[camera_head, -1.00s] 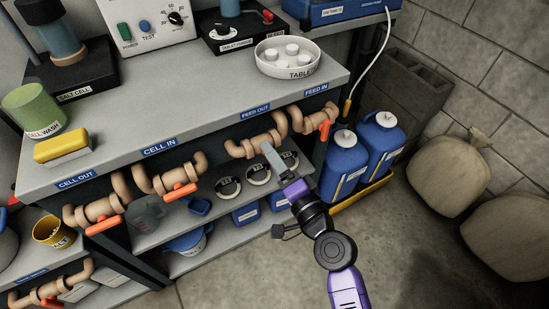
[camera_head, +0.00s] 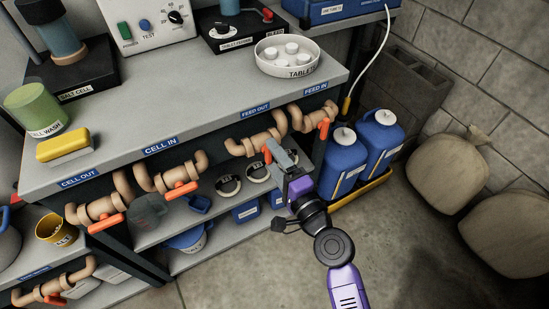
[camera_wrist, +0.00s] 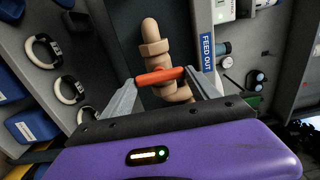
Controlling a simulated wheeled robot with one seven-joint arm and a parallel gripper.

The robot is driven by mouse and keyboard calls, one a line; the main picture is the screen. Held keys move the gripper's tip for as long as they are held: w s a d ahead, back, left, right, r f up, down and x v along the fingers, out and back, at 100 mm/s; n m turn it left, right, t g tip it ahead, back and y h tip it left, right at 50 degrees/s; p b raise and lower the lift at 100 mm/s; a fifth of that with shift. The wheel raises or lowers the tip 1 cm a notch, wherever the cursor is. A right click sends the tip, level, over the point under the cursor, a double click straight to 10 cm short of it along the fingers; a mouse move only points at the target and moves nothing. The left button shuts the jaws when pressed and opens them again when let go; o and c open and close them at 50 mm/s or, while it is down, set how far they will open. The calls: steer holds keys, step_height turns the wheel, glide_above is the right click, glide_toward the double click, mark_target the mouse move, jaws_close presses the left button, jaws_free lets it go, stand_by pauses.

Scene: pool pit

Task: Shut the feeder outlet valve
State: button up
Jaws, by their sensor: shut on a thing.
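The feeder outlet valve is the tan pipe (camera_head: 245,147) under the blue FEED OUT label (camera_head: 255,110). Its orange lever handle (camera_head: 267,155) shows beside my fingers, partly hidden by them. In the wrist view the orange handle (camera_wrist: 160,76) spans between my two grey fingertips, lying crosswise over the pipe (camera_wrist: 152,42). My gripper (camera_head: 277,153) is shut on this handle, with one finger at each end of it in the wrist view. The FEED OUT label also shows in the wrist view (camera_wrist: 207,46).
The FEED IN valve handle (camera_head: 324,129) is close on the right. The CELL IN handle (camera_head: 180,189) and CELL OUT handle (camera_head: 106,223) are on the left. Round black-and-white items (camera_head: 229,186) sit on the shelf below. Blue jugs (camera_head: 342,165) stand right of my gripper.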

steer(key=shift+d, duration=0.1)
steer(key=o, duration=1.4)
steer(key=shift+c, duration=0.2)
steer(key=v, duration=0.7)
steer(key=shift+s+d+b, duration=0.2)
steer(key=shift+s+b, duration=0.15)
steer(key=shift+b, duration=0.05)
